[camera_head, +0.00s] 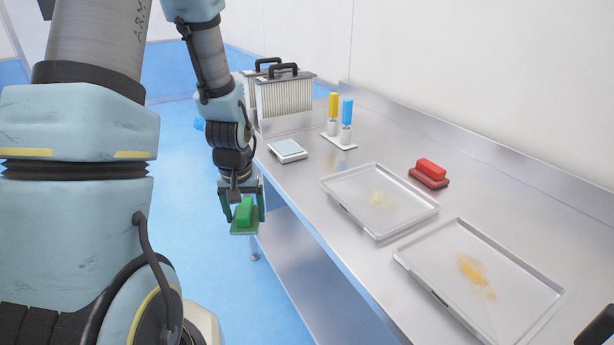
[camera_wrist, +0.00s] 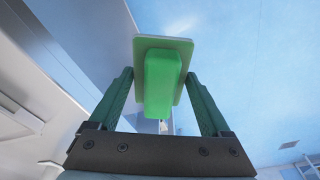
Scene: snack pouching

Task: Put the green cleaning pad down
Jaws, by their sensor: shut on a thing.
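The green cleaning pad (camera_head: 244,214) has a block-shaped handle on a flat rectangular base. My gripper (camera_head: 243,204) is shut on it and holds it in the air just off the left edge of the steel table (camera_head: 303,180), above the blue floor. In the wrist view the pad (camera_wrist: 163,82) sits between the two green fingers of my gripper (camera_wrist: 161,95), with its flat base outward. The fingers' exact contact with the handle is hard to make out there.
Two trays with yellowish stains, a nearer one (camera_head: 520,310) and a farther one (camera_head: 345,192), lie on the table. A red pad (camera_head: 430,170) rests behind them. A small scale-like device (camera_head: 287,152), yellow and blue-handled tools (camera_head: 346,118) and a ribbed rack (camera_head: 285,100) stand farther back.

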